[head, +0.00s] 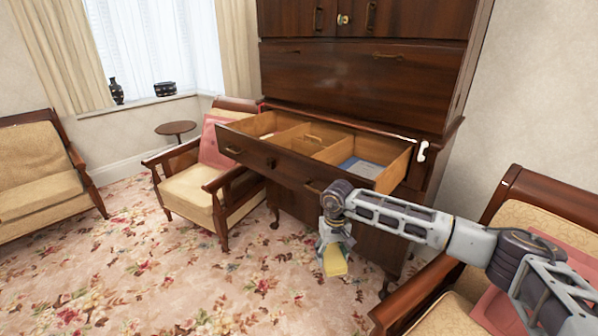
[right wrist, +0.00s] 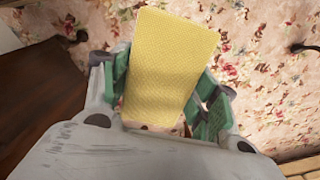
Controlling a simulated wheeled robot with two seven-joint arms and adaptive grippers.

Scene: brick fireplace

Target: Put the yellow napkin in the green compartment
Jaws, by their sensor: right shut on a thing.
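My right gripper (head: 334,240) hangs below its wrist in front of the open drawer (head: 265,163). It is shut on the yellow napkin (head: 335,266), a flat folded rectangle that sticks out beyond the fingers. In the right wrist view the napkin (right wrist: 170,62) lies between the two green finger pads, with the floor behind it. The napkin is outside the drawer and lower than its front. The drawer has several wooden compartments; a blue flat thing (head: 361,167) lies in the right one. I cannot make out a green compartment. My left gripper is not in view.
The drawer juts out from a tall dark cabinet (head: 365,78). An armchair (head: 205,185) with a pink cushion stands close to its left, another (head: 545,205) at the right under my arm. A white curved thing (head: 422,151) is at the drawer's right. Carpet is open at left.

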